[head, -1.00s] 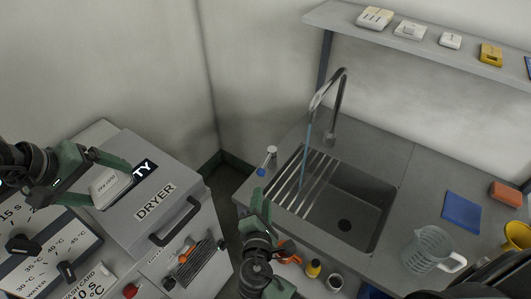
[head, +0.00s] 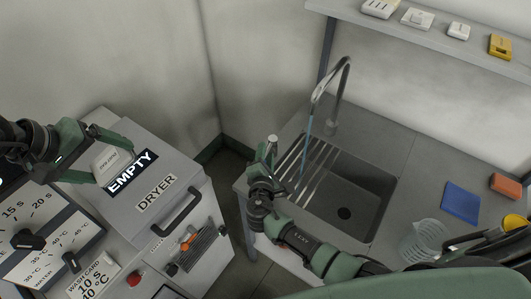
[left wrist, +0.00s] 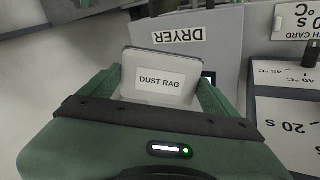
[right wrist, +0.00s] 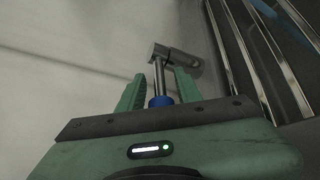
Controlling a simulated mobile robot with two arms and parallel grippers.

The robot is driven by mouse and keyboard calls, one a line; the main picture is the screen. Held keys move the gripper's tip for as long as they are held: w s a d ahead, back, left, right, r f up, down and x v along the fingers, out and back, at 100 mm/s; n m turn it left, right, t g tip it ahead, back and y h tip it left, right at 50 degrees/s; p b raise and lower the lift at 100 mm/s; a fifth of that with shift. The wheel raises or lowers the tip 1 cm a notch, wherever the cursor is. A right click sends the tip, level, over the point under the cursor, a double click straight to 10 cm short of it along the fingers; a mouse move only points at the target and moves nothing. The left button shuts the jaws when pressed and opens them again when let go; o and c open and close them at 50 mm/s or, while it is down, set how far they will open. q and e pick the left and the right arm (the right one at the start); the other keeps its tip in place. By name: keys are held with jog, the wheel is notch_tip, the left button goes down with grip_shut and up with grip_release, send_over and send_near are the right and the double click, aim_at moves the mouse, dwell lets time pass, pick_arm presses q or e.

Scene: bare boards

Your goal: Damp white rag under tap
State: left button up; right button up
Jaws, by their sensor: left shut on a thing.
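A pale rag block labelled DUST RAG (left wrist: 160,80) is pinched between the fingers of my left gripper (left wrist: 160,88). In the head view the rag (head: 112,160) is over the dryer top, beside the EMPTY sign, with the left gripper (head: 100,158) around it. The curved metal tap (head: 335,90) stands behind the sink (head: 345,215), and a thin bluish line drops from its spout. A small metal lever with a blue collar (right wrist: 160,88) stands left of the sink. My right gripper (right wrist: 160,92) is open, with its fingers apart on either side of the lever.
The dryer (head: 155,215) has a handle in front. A control panel (head: 45,235) with knobs is at the left. A blue cloth (head: 461,202), an orange block (head: 505,186) and a clear jug (head: 422,240) stand right of the sink. A shelf (head: 420,40) hangs above.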

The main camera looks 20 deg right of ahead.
jog(key=shift+s, duration=0.1)
grip_shut()
jog(key=shift+f, duration=0.1)
dwell(1.3)
